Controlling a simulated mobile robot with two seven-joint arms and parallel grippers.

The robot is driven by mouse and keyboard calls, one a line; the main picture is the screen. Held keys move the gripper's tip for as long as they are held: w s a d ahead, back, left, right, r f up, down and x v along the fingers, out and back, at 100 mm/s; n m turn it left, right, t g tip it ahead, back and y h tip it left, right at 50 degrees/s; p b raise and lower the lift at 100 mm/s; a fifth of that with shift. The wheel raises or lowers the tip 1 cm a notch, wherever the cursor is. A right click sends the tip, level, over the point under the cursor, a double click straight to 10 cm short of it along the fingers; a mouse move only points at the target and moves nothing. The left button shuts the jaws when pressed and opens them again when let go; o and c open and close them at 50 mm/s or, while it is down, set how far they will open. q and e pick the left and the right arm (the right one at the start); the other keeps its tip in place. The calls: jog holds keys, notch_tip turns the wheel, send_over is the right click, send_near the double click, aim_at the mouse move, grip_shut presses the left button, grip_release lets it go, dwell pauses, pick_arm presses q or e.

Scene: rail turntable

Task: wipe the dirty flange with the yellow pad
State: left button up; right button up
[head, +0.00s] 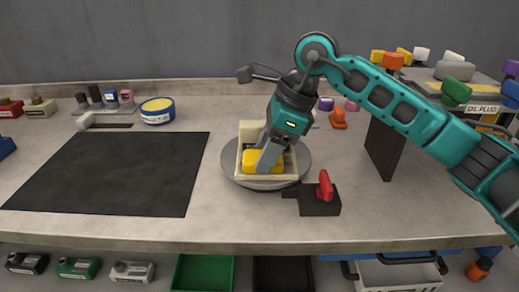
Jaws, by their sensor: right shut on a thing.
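A cream bracket with a low flat flange (288,176) and an upright block at its back left sits on a round grey turntable (234,174). My right gripper (264,160) reaches down over the bracket and is shut on the yellow pad (251,161). The pad lies low over the flange, inside its raised edges; I cannot tell whether it touches the surface. The gripper and pad hide part of the flange, and I cannot make out any dirt. My left gripper is not in view.
A black block with a red lever (324,188) stands at the turntable's front right. A dark upright panel (386,148) stands to the right, under my right arm. A black mat (112,172) lies clear on the left. A blue-and-yellow tin (157,115) stands behind it.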

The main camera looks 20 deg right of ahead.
aim_at(289, 166)
jog(key=shift+s+d+f, duration=0.1)
jog(key=shift+s+d, duration=0.05)
jog(key=shift+d, duration=0.25)
jog(key=shift+d, duration=0.15)
jog(key=shift+s+d, duration=0.2)
jog(key=shift+d, duration=0.55)
jog(key=shift+s+d+b, duration=0.3)
jog(key=shift+d+b, duration=0.15)
jog(key=shift+d, duration=0.5)
jog(key=shift+a, duration=0.15)
jog(key=shift+w+a+f, duration=0.1)
jog(key=shift+w+a, duration=0.15)
jog(key=shift+a, duration=0.6)
